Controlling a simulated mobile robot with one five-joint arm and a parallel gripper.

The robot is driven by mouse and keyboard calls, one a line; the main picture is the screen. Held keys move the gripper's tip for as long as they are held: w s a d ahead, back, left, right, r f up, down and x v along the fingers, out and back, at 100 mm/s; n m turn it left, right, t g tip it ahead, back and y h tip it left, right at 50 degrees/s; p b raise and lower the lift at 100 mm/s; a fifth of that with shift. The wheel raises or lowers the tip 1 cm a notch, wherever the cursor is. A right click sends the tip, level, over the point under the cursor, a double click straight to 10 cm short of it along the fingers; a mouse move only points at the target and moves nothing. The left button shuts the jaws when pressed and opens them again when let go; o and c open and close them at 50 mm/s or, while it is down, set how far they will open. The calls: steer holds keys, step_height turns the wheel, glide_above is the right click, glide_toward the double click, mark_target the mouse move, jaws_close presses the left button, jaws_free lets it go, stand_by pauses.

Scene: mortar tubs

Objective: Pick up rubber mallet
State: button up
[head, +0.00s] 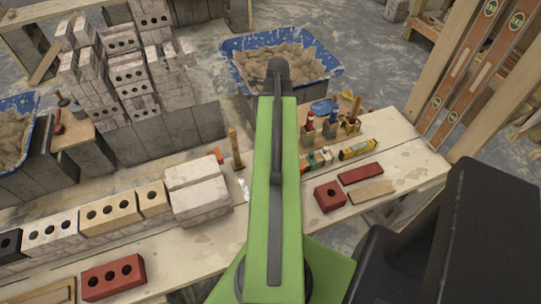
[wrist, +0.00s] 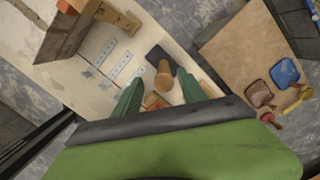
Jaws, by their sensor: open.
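The handle is near the gap between the fingertips. I see no contact. In the head view, my arm hides the gripper.
Pale blocks (head: 198,195) stand on the bench left of the mallet. A blue mortar tub (head: 309,55) stands behind. In the wrist view, a board (wrist: 240,52) holds a blue-bladed tool (wrist: 285,72).

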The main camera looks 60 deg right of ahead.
steer(key=f+b, duration=0.5)
steer(key=shift+w+d, duration=0.2)
jaws_close()
